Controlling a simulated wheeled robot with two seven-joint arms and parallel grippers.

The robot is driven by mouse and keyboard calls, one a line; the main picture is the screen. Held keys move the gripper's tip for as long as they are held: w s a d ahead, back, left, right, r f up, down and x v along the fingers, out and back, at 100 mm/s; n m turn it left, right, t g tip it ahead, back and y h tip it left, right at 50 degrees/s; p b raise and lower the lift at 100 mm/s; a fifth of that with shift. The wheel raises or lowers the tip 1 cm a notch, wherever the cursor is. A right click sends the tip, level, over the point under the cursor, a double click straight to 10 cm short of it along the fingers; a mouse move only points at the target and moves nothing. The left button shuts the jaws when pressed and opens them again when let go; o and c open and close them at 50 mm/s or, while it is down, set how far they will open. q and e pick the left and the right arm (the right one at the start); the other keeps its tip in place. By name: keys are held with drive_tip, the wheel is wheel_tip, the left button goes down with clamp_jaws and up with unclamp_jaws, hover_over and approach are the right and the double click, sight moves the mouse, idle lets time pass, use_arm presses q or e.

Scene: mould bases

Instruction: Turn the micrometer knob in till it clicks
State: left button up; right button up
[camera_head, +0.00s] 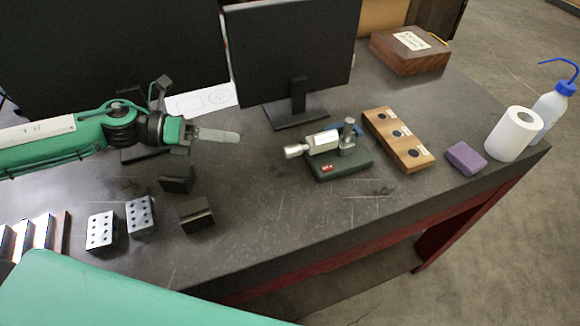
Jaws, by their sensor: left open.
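The micrometer (322,141) lies sideways in a stand with a dark green base (342,164), near the middle of the table. Its silver knob (294,151) points left, towards my left gripper. My left gripper (232,136) reaches in from the left and hangs above the table, apart from the knob with a clear gap between them. It is open and seen from the side, with nothing between its fingers. An upright clamp post (348,130) stands at the right of the micrometer. My right gripper is not in view.
A wooden block with round dark inserts (398,138), a purple block (465,158), a paper roll (513,134) and a wash bottle (553,105) stand to the right. A monitor (290,50) stands behind. Perforated metal blocks (141,216) and dark blocks (196,215) lie front left.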

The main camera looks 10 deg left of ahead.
sight(284, 149)
use_arm(q)
drive_tip(key=shift+f+b, duration=0.3)
drive_tip(key=shift+f, duration=0.5)
drive_tip(key=p+x, duration=0.4)
drive_tip(key=x, duration=0.8)
drive_tip(key=shift+d+r, duration=0.15)
drive_tip(key=shift+d, duration=0.05)
drive_tip(key=shift+w+d+f, duration=0.2)
drive_tip(key=shift+d+f, duration=0.1)
drive_tip(key=shift+d, duration=0.35)
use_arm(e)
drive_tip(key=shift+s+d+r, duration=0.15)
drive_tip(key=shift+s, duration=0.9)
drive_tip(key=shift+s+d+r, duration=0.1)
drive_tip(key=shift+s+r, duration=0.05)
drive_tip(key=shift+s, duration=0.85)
use_arm(q)
drive_tip(key=c, duration=1)
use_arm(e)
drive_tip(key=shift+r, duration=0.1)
